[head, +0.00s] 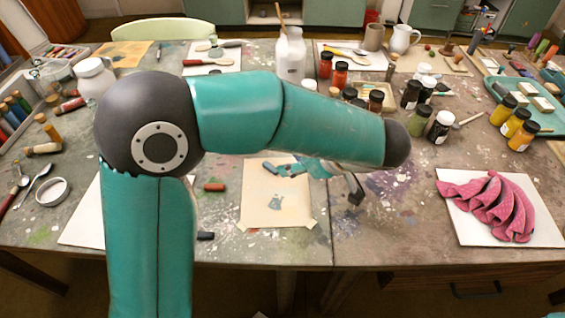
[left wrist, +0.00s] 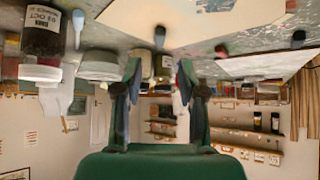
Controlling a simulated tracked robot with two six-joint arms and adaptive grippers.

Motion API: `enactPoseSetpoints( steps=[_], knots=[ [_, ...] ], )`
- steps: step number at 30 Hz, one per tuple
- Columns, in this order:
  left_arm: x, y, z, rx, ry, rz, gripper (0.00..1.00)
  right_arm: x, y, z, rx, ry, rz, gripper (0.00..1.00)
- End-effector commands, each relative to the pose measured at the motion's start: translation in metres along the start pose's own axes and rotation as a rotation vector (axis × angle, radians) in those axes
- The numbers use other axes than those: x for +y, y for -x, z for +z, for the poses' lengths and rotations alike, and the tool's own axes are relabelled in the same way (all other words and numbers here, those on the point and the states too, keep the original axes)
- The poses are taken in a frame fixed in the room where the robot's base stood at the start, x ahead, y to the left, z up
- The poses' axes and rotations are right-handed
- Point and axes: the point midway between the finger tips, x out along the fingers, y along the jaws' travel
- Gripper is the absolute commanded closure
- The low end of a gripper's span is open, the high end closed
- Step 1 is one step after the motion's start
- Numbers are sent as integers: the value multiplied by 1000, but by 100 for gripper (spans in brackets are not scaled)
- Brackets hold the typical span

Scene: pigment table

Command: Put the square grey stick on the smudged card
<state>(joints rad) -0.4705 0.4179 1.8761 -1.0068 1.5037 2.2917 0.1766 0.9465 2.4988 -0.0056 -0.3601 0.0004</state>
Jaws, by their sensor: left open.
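The smudged card (head: 262,212), a beige sheet taped to the table, bears a grey-blue mark near its middle. A small dark grey stick (head: 205,236) lies on the table to its left, near the front edge. Blue-grey pieces (head: 269,168) lie at the card's back edge; I cannot tell which piece is square. My left gripper (head: 352,186) is right of the card, partly hidden behind my forearm. In the left wrist view its two fingers (left wrist: 158,82) are apart with nothing held between them. My right gripper is out of view.
A reddish stick (head: 214,187) lies left of the card. A pink cloth (head: 492,203) lies on a white sheet at the right. Dark jars (head: 411,94) and a white bottle (head: 290,57) stand behind my forearm. The table right of the card is mostly clear.

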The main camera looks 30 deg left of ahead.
Motion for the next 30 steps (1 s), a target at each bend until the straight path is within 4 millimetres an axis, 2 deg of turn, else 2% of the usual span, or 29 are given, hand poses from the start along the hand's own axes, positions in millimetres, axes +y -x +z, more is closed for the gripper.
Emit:
enactPoseSetpoints(
  steps=[1, 3, 9, 30],
  knots=[
    [1, 12, 0, 0, 0, 5, 60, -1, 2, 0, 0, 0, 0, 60],
    [0, 25, 0, -1, -1, 4, 60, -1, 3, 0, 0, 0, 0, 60],
    [0, 47, 0, -1, 1, 1, 60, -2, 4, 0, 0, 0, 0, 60],
    [0, 50, 0, 0, 1, -1, 60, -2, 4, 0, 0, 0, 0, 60]
  ],
)
